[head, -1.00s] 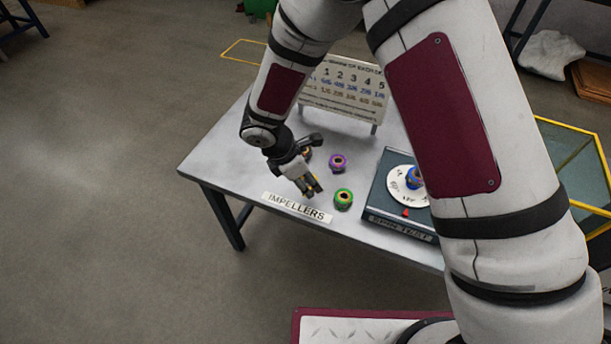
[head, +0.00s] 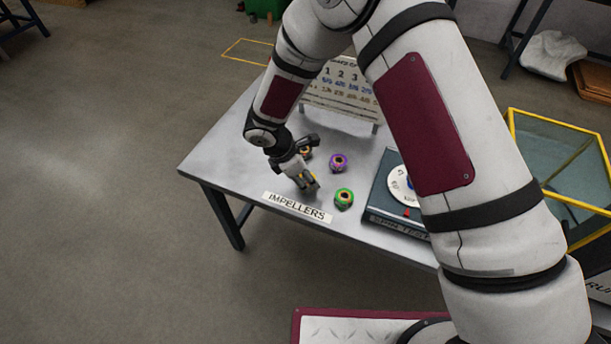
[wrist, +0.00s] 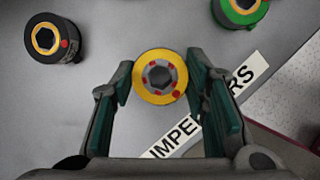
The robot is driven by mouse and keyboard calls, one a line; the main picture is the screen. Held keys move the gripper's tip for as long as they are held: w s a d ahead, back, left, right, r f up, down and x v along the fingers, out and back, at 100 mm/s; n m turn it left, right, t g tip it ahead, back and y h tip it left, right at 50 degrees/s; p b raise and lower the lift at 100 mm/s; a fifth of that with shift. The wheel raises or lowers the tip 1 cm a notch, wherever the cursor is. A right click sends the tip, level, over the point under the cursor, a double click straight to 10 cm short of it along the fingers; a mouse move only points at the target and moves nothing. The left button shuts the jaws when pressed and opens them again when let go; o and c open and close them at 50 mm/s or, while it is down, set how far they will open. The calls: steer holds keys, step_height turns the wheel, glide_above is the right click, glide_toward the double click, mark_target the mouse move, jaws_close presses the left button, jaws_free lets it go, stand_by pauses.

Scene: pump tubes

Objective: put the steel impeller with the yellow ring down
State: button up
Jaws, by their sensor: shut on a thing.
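The steel impeller with the yellow ring (wrist: 160,77) is between the two fingers of my gripper (wrist: 160,85) in the wrist view. The fingers touch its sides, and its yellow top with a grey hub and red dots faces the camera. In the head view my gripper (head: 309,187) points down at the table, close above the IMPELLERS label, and largely hides the impeller. I cannot tell whether its underside touches the table (head: 232,160).
A green impeller (head: 344,198) stands just right of my gripper, with a purple one (head: 338,162) behind it. A dark impeller with an orange-yellow top (wrist: 45,38) is at upper left in the wrist view. A tester box (head: 392,224) is farther right. The table's left part is clear.

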steer(key=shift+f+b, duration=0.3)
steer(key=shift+f, duration=0.15)
steer(key=shift+f, duration=0.1)
steer(key=o, duration=1.4)
steer(key=shift+o, duration=0.2)
steer(key=shift+r+p, duration=0.35)
steer(key=shift+r, duration=0.15)
steer(key=v, duration=1.2)
steer(key=shift+r+p, duration=0.2)
steer(key=shift+p, duration=0.2)
